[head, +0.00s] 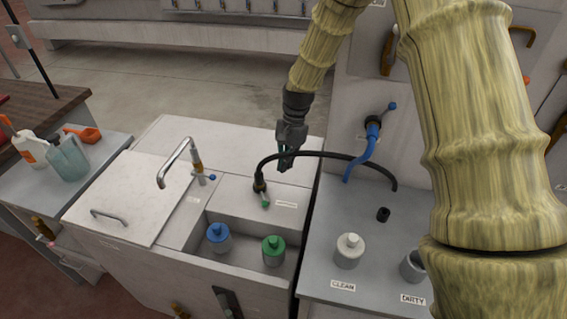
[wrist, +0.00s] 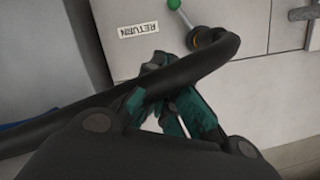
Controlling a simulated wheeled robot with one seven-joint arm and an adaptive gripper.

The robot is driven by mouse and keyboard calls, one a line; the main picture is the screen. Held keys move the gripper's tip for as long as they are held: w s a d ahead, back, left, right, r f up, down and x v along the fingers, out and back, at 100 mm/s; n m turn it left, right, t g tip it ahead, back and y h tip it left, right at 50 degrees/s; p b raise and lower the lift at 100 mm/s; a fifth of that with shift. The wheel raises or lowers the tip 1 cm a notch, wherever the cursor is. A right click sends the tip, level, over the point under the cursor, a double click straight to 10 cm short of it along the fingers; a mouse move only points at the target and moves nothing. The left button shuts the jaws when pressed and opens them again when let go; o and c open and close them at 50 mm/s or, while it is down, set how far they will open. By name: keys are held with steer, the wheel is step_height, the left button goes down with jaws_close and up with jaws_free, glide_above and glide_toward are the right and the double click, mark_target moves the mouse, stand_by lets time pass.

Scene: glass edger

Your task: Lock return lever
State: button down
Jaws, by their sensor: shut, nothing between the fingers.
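The return lever (head: 265,204) has a green knob and sits at the foot of the black hose's fitting. In the wrist view its green knob (wrist: 174,4) and pale stem are at the top edge, partly cut off, beside a RETURN label (wrist: 138,30). My gripper (head: 285,166) is shut and empty, above and to the right of the lever in the head view. In the wrist view my gripper (wrist: 156,62) points at the pale panel below the label, apart from the knob. The black hose (wrist: 205,62) crosses over its fingers in that view; contact is unclear.
The black hose (head: 325,155) arches close by my gripper to the grey counter (head: 325,250). A blue hose (head: 360,160) and a tap (head: 176,160) flank the area.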

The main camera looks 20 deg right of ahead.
mark_target(263, 199)
steer(key=p+x, duration=0.2)
steer(key=x, duration=0.5)
steer(key=shift+s+a+f, duration=0.1)
steer(key=shift+a+f, duration=0.05)
steer(key=shift+f, duration=0.15)
steer(key=shift+s+a+f+p, duration=0.1)
steer(key=shift+s+a+p, duration=0.3)
steer(key=shift+a, duration=0.2)
steer(key=shift+s+a+f+p, duration=0.15)
steer(key=shift+s+a+p, duration=0.2)
steer(key=shift+a, duration=0.3)
steer(key=shift+s+a+f, duration=0.2)
steer(key=shift+a, duration=0.25)
